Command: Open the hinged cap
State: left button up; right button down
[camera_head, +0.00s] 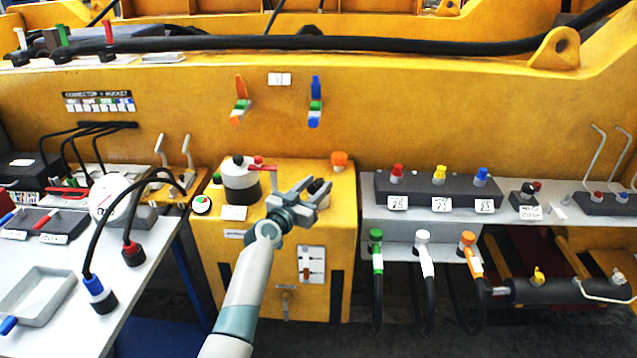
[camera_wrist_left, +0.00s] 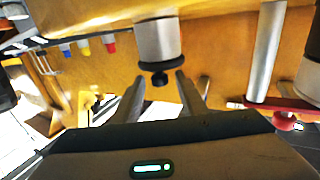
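A silver cylinder with a black top and a small black knob (camera_wrist_left: 160,78) stands ahead of my left gripper in the wrist view, which appears upside down. It seems to be the hinged cap, and it looks closed; no hinge can be made out. In the head view only its dark top (camera_head: 318,187) shows, mostly hidden behind the gripper. My left gripper (camera_head: 316,192) is open and empty over the yellow box. Its two fingers (camera_wrist_left: 158,92) point toward the knob, one on each side in the wrist view; contact cannot be made out. My right gripper is not in view.
On the yellow box (camera_head: 285,170), a white and black cylinder (camera_head: 240,180) and a red lever (camera_head: 263,166) stand left of the gripper. An orange knob (camera_head: 339,159) is behind it. A grey shelf (camera_head: 400,217) with coloured knobs is at right, a cluttered white table (camera_head: 95,325) at left.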

pick_arm(q)
jog(key=shift+x, duration=0.85)
grip_shut()
